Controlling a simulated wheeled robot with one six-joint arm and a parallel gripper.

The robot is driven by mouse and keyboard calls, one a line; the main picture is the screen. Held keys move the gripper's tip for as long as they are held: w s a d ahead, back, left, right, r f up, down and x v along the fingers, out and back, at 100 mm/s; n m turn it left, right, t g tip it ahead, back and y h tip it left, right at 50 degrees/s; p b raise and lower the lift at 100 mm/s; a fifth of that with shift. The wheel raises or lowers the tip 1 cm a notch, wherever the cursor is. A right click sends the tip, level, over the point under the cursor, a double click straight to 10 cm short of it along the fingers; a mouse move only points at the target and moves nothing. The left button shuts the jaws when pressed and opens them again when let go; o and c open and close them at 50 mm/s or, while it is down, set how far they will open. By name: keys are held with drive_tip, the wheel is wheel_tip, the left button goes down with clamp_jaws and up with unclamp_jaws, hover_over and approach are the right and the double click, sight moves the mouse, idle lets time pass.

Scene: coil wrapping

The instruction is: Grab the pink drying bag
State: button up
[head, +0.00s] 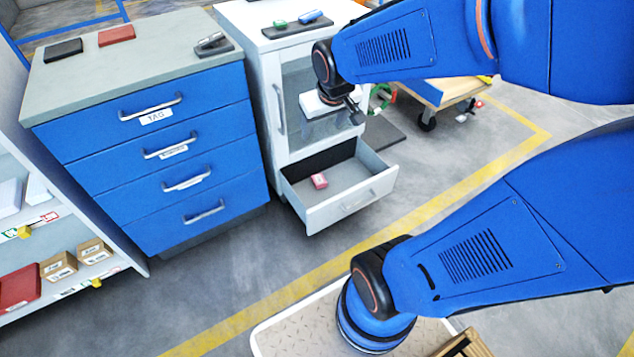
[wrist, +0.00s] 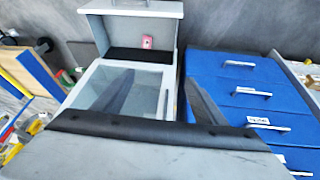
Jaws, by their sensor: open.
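The pink drying bag (head: 319,181) lies in the open bottom drawer (head: 345,207) of the white cabinet, near the drawer's left side. It also shows in the wrist view (wrist: 147,42), small, beyond my fingertips. My gripper (wrist: 159,78) is open, its two dark fingers spread with nothing between them. In the head view my gripper (head: 356,111) hangs in front of the cabinet's glass door, above the open drawer and apart from the bag. Its body hides part of the glass.
The white cabinet (head: 268,95) stands beside a blue drawer unit (head: 160,165) with shut drawers. A green and a blue item (head: 311,16) lie on the cabinet top. A wooden cart (head: 440,92) stands at the right. The floor before the drawer is clear.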

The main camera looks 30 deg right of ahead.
drive_tip(key=w+d+f, duration=0.4)
drive_tip(key=w+f, duration=0.3)
drive_tip(key=w, duration=0.1)
hover_over(319, 179)
drive_tip(key=s+a, duration=0.1)
drive_tip(key=s, duration=0.6)
wheel_tip(319, 179, down, 30)
drive_tip(key=shift+m+y, duration=0.3)
drive_tip(key=shift+m, duration=0.1)
drive_tip(key=x, duration=1.7)
drive_tip(key=shift+s+f, duration=0.1)
drive_tip(key=c, duration=1.2)
